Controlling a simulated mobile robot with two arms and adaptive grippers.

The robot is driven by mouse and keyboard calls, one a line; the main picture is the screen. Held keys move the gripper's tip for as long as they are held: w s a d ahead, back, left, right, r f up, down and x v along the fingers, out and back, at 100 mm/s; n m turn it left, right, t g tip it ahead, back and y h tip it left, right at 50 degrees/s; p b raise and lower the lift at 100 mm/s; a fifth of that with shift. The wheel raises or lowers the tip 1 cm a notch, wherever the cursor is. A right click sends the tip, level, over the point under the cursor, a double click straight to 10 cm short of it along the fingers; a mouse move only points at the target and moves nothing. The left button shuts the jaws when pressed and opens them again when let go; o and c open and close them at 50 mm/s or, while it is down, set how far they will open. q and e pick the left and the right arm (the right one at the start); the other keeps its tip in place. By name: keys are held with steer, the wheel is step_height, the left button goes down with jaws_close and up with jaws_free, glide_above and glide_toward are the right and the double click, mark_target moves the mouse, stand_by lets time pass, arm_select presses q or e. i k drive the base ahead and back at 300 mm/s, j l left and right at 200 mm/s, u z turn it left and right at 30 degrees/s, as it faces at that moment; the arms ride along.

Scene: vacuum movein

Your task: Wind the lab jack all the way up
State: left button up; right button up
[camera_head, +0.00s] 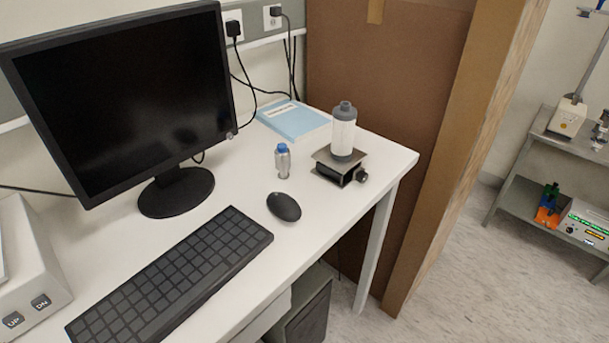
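The lab jack (336,170) stands near the right end of the white desk. It looks low, with its dark plate close above its black base. A dark round knob (362,176) sticks out at its right side. A white and grey cylindrical container (343,134) stands upright on the jack's plate. Neither of my grippers shows in the head view.
The white desk (249,184) also holds a monitor (120,90), keyboard (172,277), mouse (284,207), small blue-capped bottle (283,161) and blue book (293,119). A large cardboard box (385,75) stands behind the desk's right end.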

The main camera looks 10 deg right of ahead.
mark_target(362, 176)
steer(key=l+u, duration=0.25)
steer(key=u, duration=0.2)
steer(key=l+u, duration=0.3)
steer(key=u, duration=0.15)
steer(key=l+u, duration=0.25)
steer(key=u, duration=0.2)
steer(key=k+l+u, duration=0.1)
steer(key=l+u, duration=0.15)
steer(key=u, duration=0.2)
steer(key=k+l+u, duration=0.1)
steer(key=u, duration=0.35)
steer(key=l, duration=0.1)
